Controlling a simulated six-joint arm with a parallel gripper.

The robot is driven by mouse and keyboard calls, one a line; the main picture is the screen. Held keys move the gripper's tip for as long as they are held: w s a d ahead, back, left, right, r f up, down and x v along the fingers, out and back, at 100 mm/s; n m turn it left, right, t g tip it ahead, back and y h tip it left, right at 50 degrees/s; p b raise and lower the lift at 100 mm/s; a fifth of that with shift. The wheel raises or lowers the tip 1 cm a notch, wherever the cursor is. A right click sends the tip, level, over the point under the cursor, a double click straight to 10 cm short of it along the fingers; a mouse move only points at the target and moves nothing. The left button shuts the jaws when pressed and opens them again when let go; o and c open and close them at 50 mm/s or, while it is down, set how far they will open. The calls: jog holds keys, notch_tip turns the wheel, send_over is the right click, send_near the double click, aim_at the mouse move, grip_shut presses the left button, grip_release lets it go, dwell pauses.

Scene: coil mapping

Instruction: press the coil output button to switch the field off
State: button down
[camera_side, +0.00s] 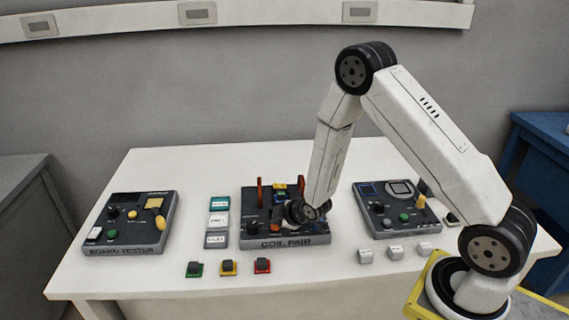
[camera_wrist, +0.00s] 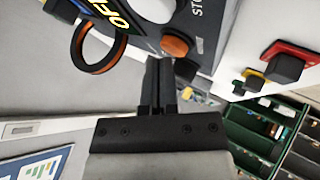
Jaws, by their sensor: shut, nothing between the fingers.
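The coil pair box (camera_side: 291,242) stands at the middle of the white table, with two upright orange coils on it; my arm hides part of its right side. My gripper (camera_side: 291,214) is low over the box's face in the side view. In the wrist view my gripper (camera_wrist: 159,78) is shut and empty, its fingertips just below and left of an orange round button (camera_wrist: 175,47). Whether they touch it I cannot tell. Lettering starting "STO" is beside the button.
The board tester (camera_side: 130,222) is to the left and another control box (camera_side: 395,208) to the right. Small green, yellow and red-based buttons (camera_side: 262,266) sit in front. Labelled blocks (camera_side: 217,222) stand left of the coil pair box. White cubes (camera_side: 395,252) lie at front right.

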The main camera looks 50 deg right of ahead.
jog(key=shift+r, duration=2.95)
jog(key=s+a+r+m+g, duration=0.2)
jog(key=s+r+m+g, duration=0.1)
jog(key=s, duration=0.6)
jog(key=s+a+r+m+g, duration=0.3)
jog(key=s+r+m, duration=0.2)
jog(key=s, duration=0.4)
jog(key=shift+s+r+g, duration=0.25)
jog(key=shift+r+g, duration=0.05)
jog(key=shift+r, duration=0.35)
jog(key=shift+a, duration=0.1)
